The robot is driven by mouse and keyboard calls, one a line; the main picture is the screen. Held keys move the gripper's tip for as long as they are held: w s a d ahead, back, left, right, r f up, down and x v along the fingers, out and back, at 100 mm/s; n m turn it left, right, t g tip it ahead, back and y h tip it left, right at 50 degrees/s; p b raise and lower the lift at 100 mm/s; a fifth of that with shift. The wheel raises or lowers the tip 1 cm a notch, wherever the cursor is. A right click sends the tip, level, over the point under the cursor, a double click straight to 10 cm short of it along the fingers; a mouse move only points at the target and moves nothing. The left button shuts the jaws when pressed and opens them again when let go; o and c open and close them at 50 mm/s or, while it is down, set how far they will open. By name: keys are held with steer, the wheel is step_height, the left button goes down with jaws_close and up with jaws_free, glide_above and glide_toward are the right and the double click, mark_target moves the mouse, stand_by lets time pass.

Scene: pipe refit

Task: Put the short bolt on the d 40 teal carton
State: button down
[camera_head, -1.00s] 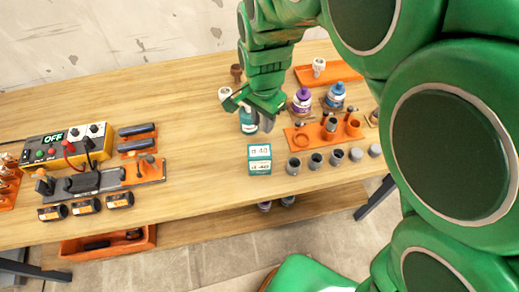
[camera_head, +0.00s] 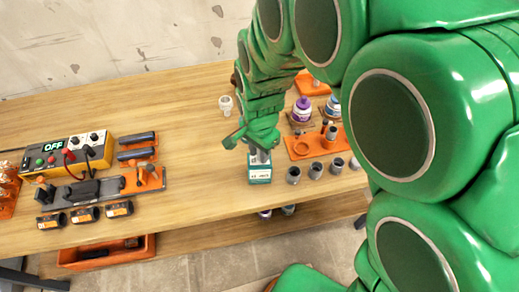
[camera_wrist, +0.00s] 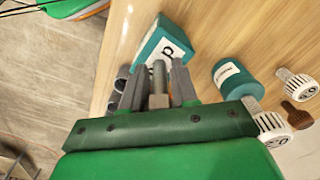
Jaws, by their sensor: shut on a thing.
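The teal carton (camera_head: 260,176), marked d 40, stands near the front edge of the table in the head view. Its top and label also show in the wrist view (camera_wrist: 163,42), just beyond my fingertips. My gripper (camera_head: 259,156) is over the carton in the head view. In the wrist view its two grey fingers (camera_wrist: 159,70) are shut on a grey threaded bolt (camera_wrist: 158,76), its head towards the palm and its shank pointing outward. I cannot tell whether the bolt touches the carton.
A teal bottle (camera_wrist: 231,79) and white knobbed parts (camera_wrist: 296,84) lie close to my gripper in the wrist view. Several grey cups (camera_head: 315,170) and an orange holder (camera_head: 310,146) stand right of the carton.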

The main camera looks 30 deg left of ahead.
steer(key=c, duration=0.9)
jaws_free()
steer(key=shift+o, duration=0.2)
steer(key=shift+r, duration=0.1)
step_height(320, 180, up, 12)
